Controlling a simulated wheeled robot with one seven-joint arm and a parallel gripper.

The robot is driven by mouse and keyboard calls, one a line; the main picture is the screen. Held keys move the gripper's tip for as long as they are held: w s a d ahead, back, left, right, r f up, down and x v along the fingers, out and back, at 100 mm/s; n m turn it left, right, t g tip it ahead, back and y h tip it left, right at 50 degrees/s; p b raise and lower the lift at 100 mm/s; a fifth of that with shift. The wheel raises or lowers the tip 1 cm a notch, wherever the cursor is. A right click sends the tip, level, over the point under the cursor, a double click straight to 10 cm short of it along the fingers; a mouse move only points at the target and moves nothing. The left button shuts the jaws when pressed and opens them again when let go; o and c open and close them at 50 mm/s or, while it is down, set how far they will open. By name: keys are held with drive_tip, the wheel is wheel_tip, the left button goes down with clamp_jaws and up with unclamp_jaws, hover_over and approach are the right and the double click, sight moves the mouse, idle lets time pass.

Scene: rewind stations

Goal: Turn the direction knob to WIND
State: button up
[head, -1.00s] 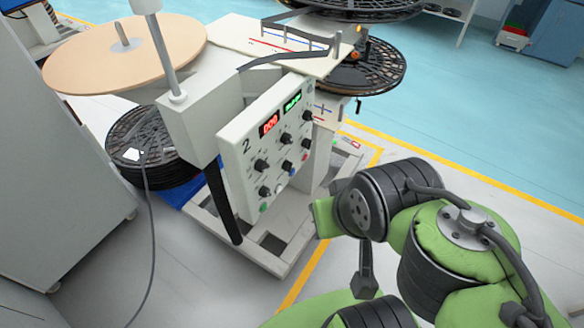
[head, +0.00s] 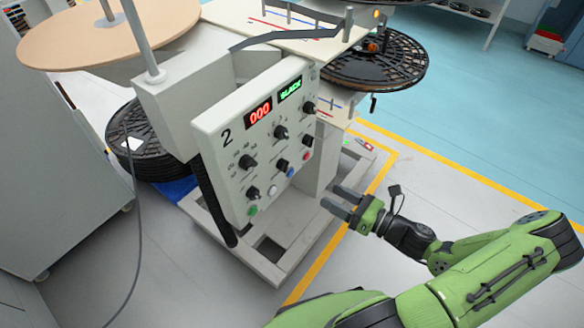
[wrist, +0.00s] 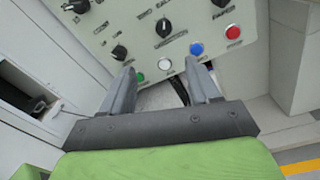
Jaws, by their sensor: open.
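The control panel (head: 232,150), marked 2, carries several black knobs in two rows. Upper-row knobs are the left one (head: 248,161), middle one (head: 281,132) and right one (head: 309,107); below are the lower left (head: 253,193), lower middle (head: 281,167) and lower right (head: 307,141) knobs. In the wrist view, the lower left (wrist: 119,52) and lower middle (wrist: 162,28) knobs lie beyond my fingers.
Green (wrist: 138,78), white (wrist: 165,65), blue (wrist: 196,48) and red (wrist: 233,32) buttons line the panel's lower edge. A red display (head: 259,113) reads 000 and a green display (head: 290,89) reads SLACK. A reel (head: 375,65) overhangs behind. Open floor lies right.

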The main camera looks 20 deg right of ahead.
sight(284, 166)
drive_tip(key=b+x, duration=0.3)
drive_tip(key=x, duration=1.2)
drive_tip(key=shift+w+d+r+m+t, duration=0.15)
drive_tip(key=shift+w+r+m+t, duration=0.2)
drive_tip(key=shift+w, duration=0.2)
drive_tip(key=shift+c, duration=0.2)
drive_tip(key=c, duration=1)
